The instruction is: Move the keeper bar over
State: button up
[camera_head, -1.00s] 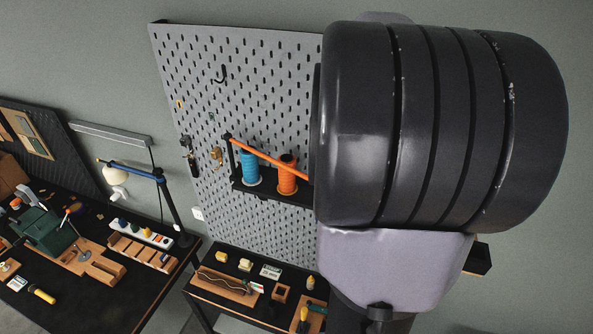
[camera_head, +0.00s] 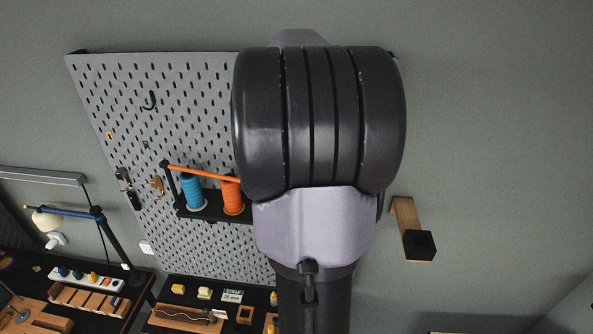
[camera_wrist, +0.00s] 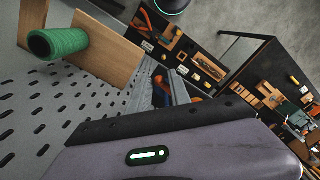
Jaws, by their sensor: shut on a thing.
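The orange keeper bar (camera_head: 204,173) runs from a black post at the left of a small black shelf (camera_head: 207,217) on the pegboard. It slopes slightly down to the right, near the tops of a blue spool (camera_head: 193,192) and an orange spool (camera_head: 232,197). Its right end is hidden behind my arm. In the head view my arm covers my gripper. In the wrist view my gripper (camera_wrist: 178,90) shows end-on beyond its dark edge, with orange parts beside it. It is shut on the keeper bar, though the contact itself is hard to see.
The grey pegboard (camera_head: 120,100) stands behind the shelf. A wooden bracket with a dark end (camera_head: 410,232) is at the right. Cluttered benches are below.

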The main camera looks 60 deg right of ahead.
jog(key=shift+o, duration=0.2)
jog(key=shift+w+d, duration=0.2)
jog(key=shift+d, duration=0.7)
jog(key=shift+w+d, duration=0.25)
jog(key=shift+d, duration=0.6)
jog(key=shift+w+d, duration=0.2)
jog(key=shift+d, duration=0.7)
jog(key=o, duration=1.1)
jog(key=shift+c, duration=0.2)
jog(key=shift+r, duration=0.1)
notch_tip(320, 180, up, 17)
jog(key=w+a+f+n+t+h+b, duration=0.1)
jog(key=w+a+f+b, duration=0.3)
jog(key=a+f+b, duration=0.9)
jog(key=w+a+f+n+t+b, duration=0.1)
jog(key=w+a+f+b, duration=0.3)
jog(key=a+f+b, duration=0.85)
jog(key=s+a+f+t+y+b, duration=0.1)
jog(key=a+f+b, duration=0.5)
jog(key=f, duration=0.6)
jog(key=s+a+f+m+t+y+b, duration=0.1)
jog(key=s+a+f+b, duration=0.3)
jog(key=f, duration=0.9)
jog(key=s+a+f+t+y+b, duration=0.1)
jog(key=s+a+f+b, duration=0.2)
jog(key=a+f+b, duration=0.6)
notch_tip(320, 180, down, 4)
jog(key=b, duration=0.3)
jog(key=shift+a+m+t, duration=0.2)
jog(key=shift+m+t, duration=0.2)
